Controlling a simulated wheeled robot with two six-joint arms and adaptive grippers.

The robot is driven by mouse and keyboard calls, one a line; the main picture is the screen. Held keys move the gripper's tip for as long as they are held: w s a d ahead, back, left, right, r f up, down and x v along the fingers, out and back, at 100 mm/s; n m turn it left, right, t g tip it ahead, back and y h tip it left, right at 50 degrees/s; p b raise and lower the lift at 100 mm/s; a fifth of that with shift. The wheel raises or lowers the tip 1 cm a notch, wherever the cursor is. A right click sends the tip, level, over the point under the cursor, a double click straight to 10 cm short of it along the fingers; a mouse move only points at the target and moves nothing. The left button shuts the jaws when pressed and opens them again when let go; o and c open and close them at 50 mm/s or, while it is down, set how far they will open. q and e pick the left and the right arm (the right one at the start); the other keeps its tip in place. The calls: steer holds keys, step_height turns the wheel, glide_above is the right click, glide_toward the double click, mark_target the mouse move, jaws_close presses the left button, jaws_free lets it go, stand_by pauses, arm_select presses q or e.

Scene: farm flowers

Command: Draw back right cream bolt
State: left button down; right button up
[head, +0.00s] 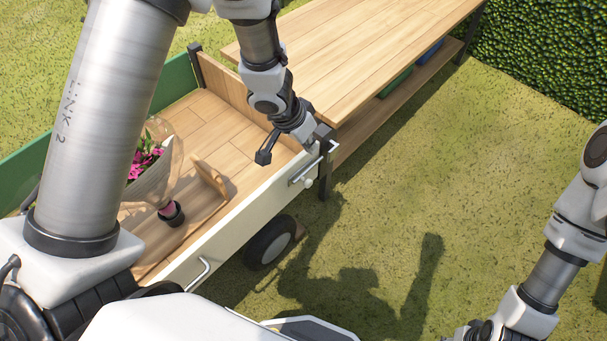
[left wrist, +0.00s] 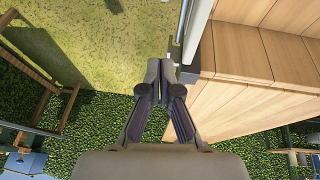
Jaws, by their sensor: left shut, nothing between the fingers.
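The right bolt (head: 304,174) is a metal rod with a pale knob, on the right end of the cart's long cream side panel (head: 238,222). My left gripper (head: 322,135) reaches down from above to the cart's right corner, just above and beside the bolt. Its fingers are shut and empty. In the left wrist view, the closed fingers (left wrist: 164,72) point at the corner, where a short metal piece (left wrist: 177,50) shows just ahead of the tips. I cannot tell whether they touch it. Part of my right arm shows at the lower right; its gripper is out of frame.
Another metal handle or bolt (head: 198,274) sits on the panel's left part. The cart bed (head: 221,137) holds wrapped pink flowers (head: 147,163) and a small dark pot (head: 171,214). A wooden table (head: 370,50) stands close behind the corner. Open grass (head: 450,190) lies to the right.

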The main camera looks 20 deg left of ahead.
arm_select(q)
step_height(320, 180, down, 11)
steer(key=d+m+b, duration=0.1)
steer(key=m+b, duration=0.1)
steer(key=b, duration=0.7)
steer(key=shift+w+d+f+y+b, duration=0.2)
steer(key=shift+d+y+b, duration=0.05)
steer(key=shift+y+b, duration=0.05)
